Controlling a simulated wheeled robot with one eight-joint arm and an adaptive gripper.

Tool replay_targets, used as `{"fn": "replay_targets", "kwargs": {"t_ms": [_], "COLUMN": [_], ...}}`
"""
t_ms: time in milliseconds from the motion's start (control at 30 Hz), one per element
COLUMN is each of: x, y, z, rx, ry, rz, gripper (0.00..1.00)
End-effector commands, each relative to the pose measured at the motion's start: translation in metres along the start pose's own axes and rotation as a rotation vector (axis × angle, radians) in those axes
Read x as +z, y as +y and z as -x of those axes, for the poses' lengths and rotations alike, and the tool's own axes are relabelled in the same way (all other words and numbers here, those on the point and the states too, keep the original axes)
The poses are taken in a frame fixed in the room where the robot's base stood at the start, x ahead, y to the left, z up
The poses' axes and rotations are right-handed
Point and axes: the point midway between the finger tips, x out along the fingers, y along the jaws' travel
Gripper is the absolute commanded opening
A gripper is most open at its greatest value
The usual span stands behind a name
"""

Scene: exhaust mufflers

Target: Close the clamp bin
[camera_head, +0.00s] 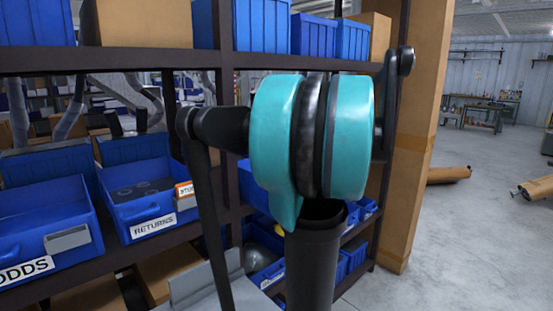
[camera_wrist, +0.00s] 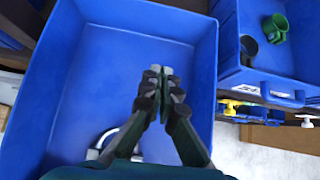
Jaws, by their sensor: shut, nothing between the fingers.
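A large blue bin (camera_wrist: 75,85) fills the left and middle of the wrist view, seen from above with its inside open to view. A pale ring-shaped part (camera_wrist: 103,141) lies in it, partly hidden by my gripper. I see no label on this bin, so I cannot tell for sure that it is the clamp bin. My gripper (camera_wrist: 161,73) is shut and empty, over the bin's inside; I cannot tell its height or whether it touches. In the head view my arm blocks the middle of the shelf and the gripper is hidden.
A second blue bin (camera_wrist: 238,75) with green and black parts is on the right in the wrist view. In the head view, the ODDS bin (camera_head: 40,225) and RETURNS bin (camera_head: 135,197) stand at left on a dark shelf rack (camera_head: 150,59). Open floor (camera_head: 450,230) is at right.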

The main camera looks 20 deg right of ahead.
Motion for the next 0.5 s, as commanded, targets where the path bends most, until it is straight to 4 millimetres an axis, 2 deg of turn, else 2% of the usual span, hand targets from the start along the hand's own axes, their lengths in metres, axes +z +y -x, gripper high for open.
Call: {"fn": "replay_targets", "kwargs": {"t_ms": [500], "x": [0.001], "y": [0.001], "z": [-0.094], "rx": [0.002], "ry": [0.0], "rz": [0.003], "gripper": [0.0]}}
